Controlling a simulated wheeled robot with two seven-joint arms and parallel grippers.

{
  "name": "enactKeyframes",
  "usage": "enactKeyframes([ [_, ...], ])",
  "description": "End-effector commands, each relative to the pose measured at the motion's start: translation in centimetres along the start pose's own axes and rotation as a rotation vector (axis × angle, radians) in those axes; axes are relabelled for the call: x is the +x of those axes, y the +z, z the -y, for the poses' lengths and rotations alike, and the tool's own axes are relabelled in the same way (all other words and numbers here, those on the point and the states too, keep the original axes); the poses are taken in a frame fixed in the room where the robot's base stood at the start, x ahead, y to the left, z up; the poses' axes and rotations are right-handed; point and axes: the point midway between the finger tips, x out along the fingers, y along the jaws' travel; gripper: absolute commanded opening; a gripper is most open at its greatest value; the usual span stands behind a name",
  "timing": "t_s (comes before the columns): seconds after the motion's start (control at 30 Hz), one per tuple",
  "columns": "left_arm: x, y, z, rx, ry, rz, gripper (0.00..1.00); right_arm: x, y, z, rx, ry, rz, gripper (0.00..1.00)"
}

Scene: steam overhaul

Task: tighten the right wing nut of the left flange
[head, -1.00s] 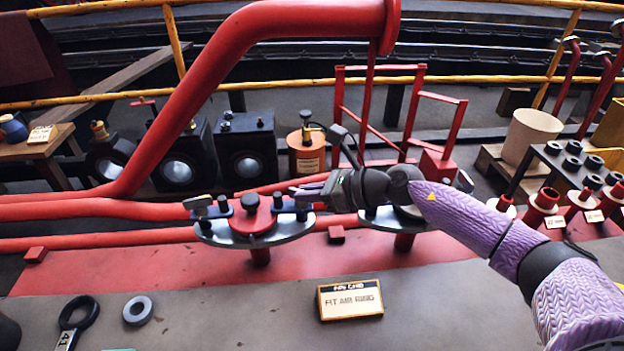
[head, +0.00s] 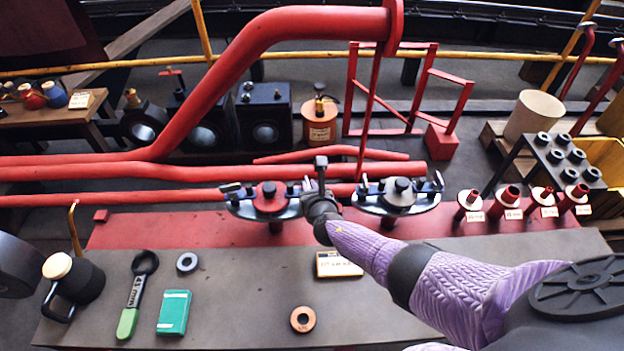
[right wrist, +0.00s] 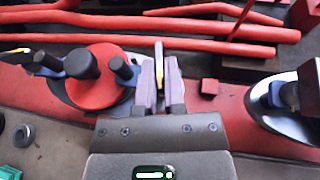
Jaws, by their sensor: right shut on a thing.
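The left flange (head: 268,213) is a steel plate with a red disc and dark central knob (head: 269,189); it also shows in the wrist view (right wrist: 97,75). Its left wing nut (head: 230,189) stands free. My right gripper (head: 308,186) is at the flange's right edge. In the wrist view its purple fingers (right wrist: 160,85) are shut on the right wing nut, whose thin upright wing (right wrist: 159,58) shows between them. The fingers hide much of this nut; how tight it sits cannot be seen. My left gripper is not in view.
The right flange (head: 397,208), with a grey disc, stands close to the right of my gripper. Red pipes (head: 180,173) run behind both flanges. A sign (head: 337,265), wrench (head: 138,293), green box (head: 174,312), oil can (head: 75,283) and rings lie on the bench front.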

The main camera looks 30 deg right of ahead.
Motion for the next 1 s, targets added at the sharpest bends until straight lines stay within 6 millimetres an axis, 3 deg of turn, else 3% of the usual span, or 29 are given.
enactKeyframes([
  [0.4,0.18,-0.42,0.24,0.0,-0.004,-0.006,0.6,0.12,0.19,-0.28,0.077,-0.181,0.005,0.0],
  [1.0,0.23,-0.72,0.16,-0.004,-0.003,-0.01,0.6,0.08,0.25,-0.3,0.089,-0.212,0.004,0.0],
])
